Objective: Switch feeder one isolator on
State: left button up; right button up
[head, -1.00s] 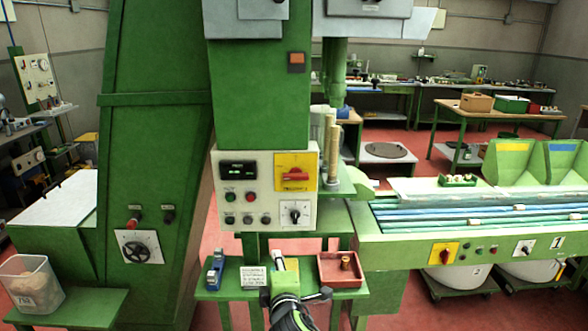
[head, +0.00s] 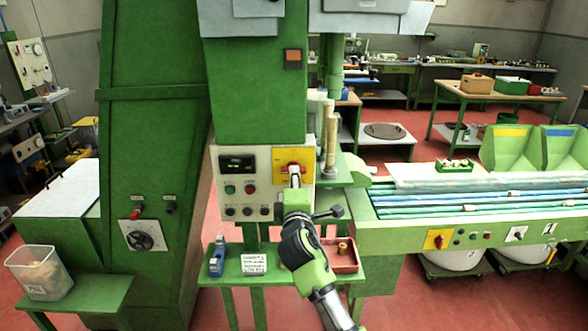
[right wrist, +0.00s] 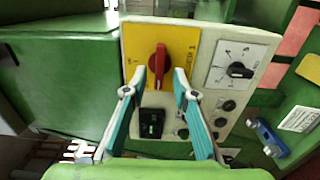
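A red isolator handle on a yellow plate (head: 280,155) is at the upper right of the pale control panel (head: 220,190). In the right wrist view the red handle (right wrist: 158,62) shows clearly on its yellow plate (right wrist: 134,45); it lies lengthwise in line with the fingers, so level across the panel. My right gripper (head: 295,172) is raised in front of the plate and partly hides the handle. Its fingers (right wrist: 160,72) are open, one on each side of the handle's near end, with visible gaps. Contact is not seen. My left gripper is out of view.
Another red knob on a yellow plate (head: 437,240) is on the green conveyor's front. A black rotary dial (right wrist: 238,70) and several push buttons share the panel. Below, a green shelf holds a blue device (head: 217,257), a white card (head: 254,264) and a red tray (head: 346,268).

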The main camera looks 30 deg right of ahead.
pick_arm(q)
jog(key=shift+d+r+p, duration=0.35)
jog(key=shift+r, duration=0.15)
pick_arm(e)
jog(key=x, duration=0.3)
jog(key=shift+w, duration=0.2)
jog(key=shift+c, duration=0.2)
grip_shut()
